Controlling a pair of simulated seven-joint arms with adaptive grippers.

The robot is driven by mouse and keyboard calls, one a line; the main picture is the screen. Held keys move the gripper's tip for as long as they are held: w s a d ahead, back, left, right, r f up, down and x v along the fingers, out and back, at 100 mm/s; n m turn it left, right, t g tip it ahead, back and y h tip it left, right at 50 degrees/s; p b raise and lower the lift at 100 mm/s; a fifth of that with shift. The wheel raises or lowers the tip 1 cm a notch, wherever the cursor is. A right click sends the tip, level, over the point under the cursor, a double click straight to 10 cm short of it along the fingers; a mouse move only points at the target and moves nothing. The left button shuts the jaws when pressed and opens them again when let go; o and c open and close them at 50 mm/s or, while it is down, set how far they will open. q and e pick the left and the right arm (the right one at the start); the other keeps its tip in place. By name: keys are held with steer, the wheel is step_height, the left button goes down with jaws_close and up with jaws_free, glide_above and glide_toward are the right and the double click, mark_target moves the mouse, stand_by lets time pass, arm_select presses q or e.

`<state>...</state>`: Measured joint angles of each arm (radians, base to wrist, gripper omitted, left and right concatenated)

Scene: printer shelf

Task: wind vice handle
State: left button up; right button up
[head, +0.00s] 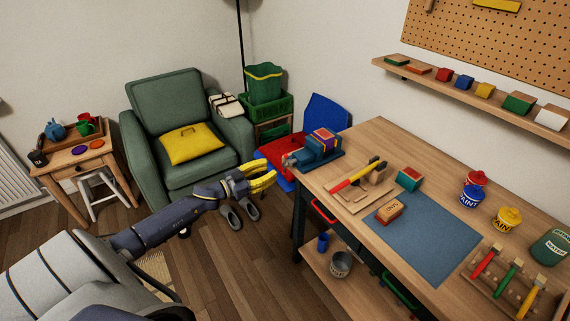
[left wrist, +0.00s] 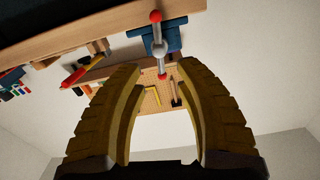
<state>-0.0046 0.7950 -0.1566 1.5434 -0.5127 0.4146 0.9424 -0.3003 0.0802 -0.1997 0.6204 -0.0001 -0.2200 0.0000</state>
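The blue vice (head: 318,152) sits at the near-left corner of the workbench. Its grey handle bar (left wrist: 159,45) with red knobs at both ends shows at the top of the left wrist view, in front of the blue vice body (left wrist: 178,40). My left gripper (head: 274,175) has yellow fingers and is in the air left of the bench corner, short of the vice. In the left wrist view its fingers (left wrist: 158,75) are wide apart with nothing between them; the handle lies beyond the tips. My right gripper is not in view.
A red-and-blue chair (head: 325,112) stands behind the vice. The green armchair (head: 165,100) is behind my left arm.

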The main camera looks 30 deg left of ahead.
mark_target(285, 173)
arm_select(q)
steer(key=shift+x, duration=3.6)
jaws_close()
steer(key=shift+r, duration=0.1)
